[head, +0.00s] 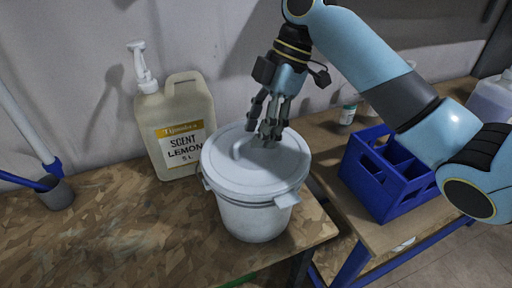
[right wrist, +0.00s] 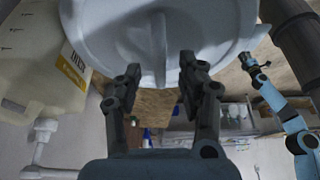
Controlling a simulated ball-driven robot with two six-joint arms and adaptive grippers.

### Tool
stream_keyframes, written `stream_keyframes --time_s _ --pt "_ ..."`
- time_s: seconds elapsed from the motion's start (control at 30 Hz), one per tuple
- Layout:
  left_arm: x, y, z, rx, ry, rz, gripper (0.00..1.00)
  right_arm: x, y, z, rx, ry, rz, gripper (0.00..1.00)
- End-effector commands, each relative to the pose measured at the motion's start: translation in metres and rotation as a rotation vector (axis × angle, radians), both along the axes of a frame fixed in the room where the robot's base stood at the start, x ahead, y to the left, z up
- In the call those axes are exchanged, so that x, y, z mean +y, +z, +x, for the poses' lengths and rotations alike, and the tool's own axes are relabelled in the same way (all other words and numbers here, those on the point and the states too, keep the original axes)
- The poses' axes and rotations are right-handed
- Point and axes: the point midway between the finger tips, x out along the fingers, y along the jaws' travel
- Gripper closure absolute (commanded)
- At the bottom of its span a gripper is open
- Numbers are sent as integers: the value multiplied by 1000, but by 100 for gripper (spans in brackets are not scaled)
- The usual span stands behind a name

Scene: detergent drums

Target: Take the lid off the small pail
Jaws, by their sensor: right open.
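The small pail (head: 252,218) is a white bucket at the edge of the brown patterned worktop. Its pale lid (head: 262,178) sits on it, with a raised ridge handle (head: 238,148) across the top and a tab at the front right. My right gripper (head: 263,128) points down over the back of the lid, open and empty. In the right wrist view the ridge (right wrist: 160,45) runs between the two fingertips (right wrist: 161,68); I cannot tell whether they touch it. What looks like my left gripper (right wrist: 251,64) shows small at the right there, its jaws unclear.
A lemon scent jug (head: 180,125) with a pump stands close behind the pail, to its left. A blue crate (head: 385,180) is on a lower bench to the right. A grey cup (head: 57,194) with blue-handled tools is at the far left. The worktop's front left is clear.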

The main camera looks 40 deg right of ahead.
Motion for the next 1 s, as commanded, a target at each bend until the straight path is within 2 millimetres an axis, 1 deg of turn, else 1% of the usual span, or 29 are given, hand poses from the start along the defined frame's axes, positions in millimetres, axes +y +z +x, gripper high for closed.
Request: stream_keyframes --time_s 0.1,0.17,0.4,0.47,0.7,0.73,1.0 --pt "0 4 12 -19 -1 0 60 7 -14 1 1 -1 2 60" --pt "0 4 15 -24 -1 0 60 8 -18 1 1 0 1 60" --pt "0 4 13 -20 0 0 60 8 -21 2 -1 1 -1 60" --pt "0 4 11 -17 -1 1 60 8 -21 2 -1 1 -1 66" --pt "0 3 5 -9 -1 0 60 8 -20 2 -1 1 -1 98" --pt "0 3 5 -9 -1 0 60 8 -20 2 -1 1 -1 100" --pt "0 3 5 -8 -1 0 60 8 -20 2 -2 -1 -1 100"
